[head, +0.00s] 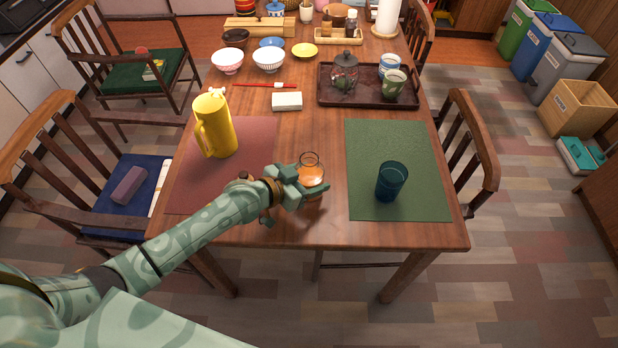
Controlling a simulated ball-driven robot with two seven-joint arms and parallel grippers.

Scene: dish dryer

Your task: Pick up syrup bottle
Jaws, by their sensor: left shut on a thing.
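The syrup bottle (311,172) looks like a small clear glass vessel with orange liquid in it. It stands upright near the front middle of the table, between the red and green mats. My left gripper (307,187) reaches in from the left and is shut on it, hiding its lower part. I cannot tell whether its base touches the table. My right gripper is not in view.
A yellow pitcher (215,127) stands on the red mat (255,135), left of my gripper. A dark blue glass (391,181) stands on the green mat (385,145). Behind are a white box (287,101) and a dark tray (367,98) with a glass jar and cups.

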